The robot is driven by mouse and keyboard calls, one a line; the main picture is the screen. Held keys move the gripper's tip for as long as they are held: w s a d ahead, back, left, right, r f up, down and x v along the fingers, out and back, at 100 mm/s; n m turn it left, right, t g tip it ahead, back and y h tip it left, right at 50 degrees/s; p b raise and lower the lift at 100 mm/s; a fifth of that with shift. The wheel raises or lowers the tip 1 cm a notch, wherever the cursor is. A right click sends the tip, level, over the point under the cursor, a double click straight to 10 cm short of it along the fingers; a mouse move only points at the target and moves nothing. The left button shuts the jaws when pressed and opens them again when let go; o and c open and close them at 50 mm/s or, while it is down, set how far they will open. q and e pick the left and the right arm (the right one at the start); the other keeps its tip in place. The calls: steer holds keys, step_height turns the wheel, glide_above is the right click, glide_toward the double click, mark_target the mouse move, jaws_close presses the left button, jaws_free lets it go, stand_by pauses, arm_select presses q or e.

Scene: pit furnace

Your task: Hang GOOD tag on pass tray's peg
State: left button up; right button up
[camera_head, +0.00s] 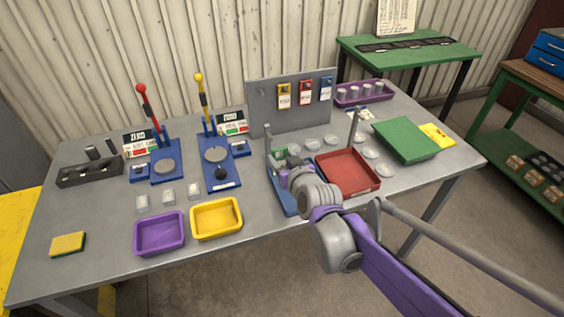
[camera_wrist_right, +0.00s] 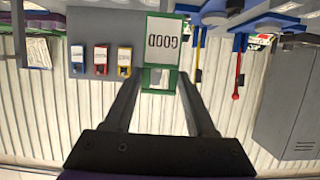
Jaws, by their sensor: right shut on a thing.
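My right gripper (camera_wrist_right: 160,85) is shut on the green-framed GOOD tag (camera_wrist_right: 163,50), which is upside down in the right wrist view. In the head view the GOOD tag (camera_head: 279,156) is mostly hidden by my right gripper (camera_head: 283,166). It is close to the grey upright post (camera_head: 267,142) of a blue tray (camera_head: 287,203); I cannot tell whether they touch. My arm covers much of this tray. A red tray (camera_head: 347,173) with its own upright post (camera_head: 353,128) stands to its right. No tray label is readable. My left gripper is not in view.
A grey board (camera_head: 262,112) with yellow, red and blue tags stands behind the trays. Clear discs lie around the red tray. Purple (camera_head: 160,250) and yellow (camera_head: 217,235) bins sit at the front left, two lever presses behind them.

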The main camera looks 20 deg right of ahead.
mark_target(271, 140)
steer(key=shift+w+a+f+b, duration=0.15)
steer(key=shift+w+b, duration=0.45)
steer(key=shift+w, duration=1.5)
steer(key=shift+w+f+b, duration=0.25)
steer(key=shift+w+b, duration=0.3)
steer(key=shift+w, duration=1.5)
steer(key=shift+w+f, duration=0.4)
steer(key=shift+w, duration=0.2)
steer(key=o, duration=1.4)
